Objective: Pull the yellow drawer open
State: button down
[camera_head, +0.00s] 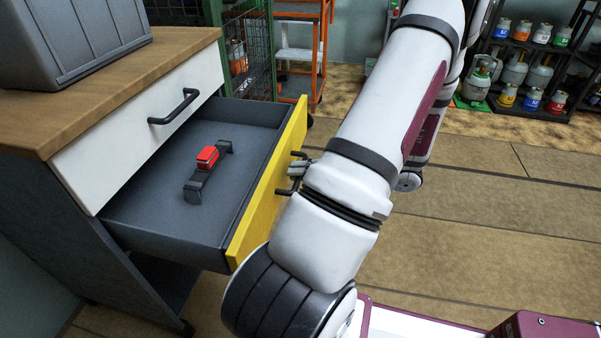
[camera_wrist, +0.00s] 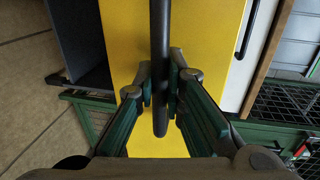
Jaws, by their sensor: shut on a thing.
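The yellow drawer (camera_head: 265,196) is pulled out of the cabinet, with its dark grey inside showing in the head view. A red and black object (camera_head: 208,162) lies on its floor. Its yellow front (camera_wrist: 128,40) fills the middle of the wrist view. The black bar handle (camera_wrist: 160,60) runs down the wrist view between my gripper's fingers. My gripper (camera_wrist: 161,88) is shut on the handle. In the head view my gripper (camera_head: 297,170) is at the drawer front, partly hidden by my arm.
Above the drawer is a white drawer (camera_head: 130,125) with a black handle, shut. A grey case (camera_head: 75,40) stands on the wooden top (camera_head: 40,120). Behind are a green mesh cage (camera_head: 262,60) and an orange trolley (camera_head: 318,50). The floor (camera_head: 470,210) at right is clear.

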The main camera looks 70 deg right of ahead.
jog(key=shift+s, duration=0.1)
jog(key=c, duration=1.7)
grip_release()
jog(key=shift+o, duration=0.2)
jog(key=v, duration=1.1)
jog(key=shift+s, duration=0.45)
jog(key=shift+s+d, duration=0.1)
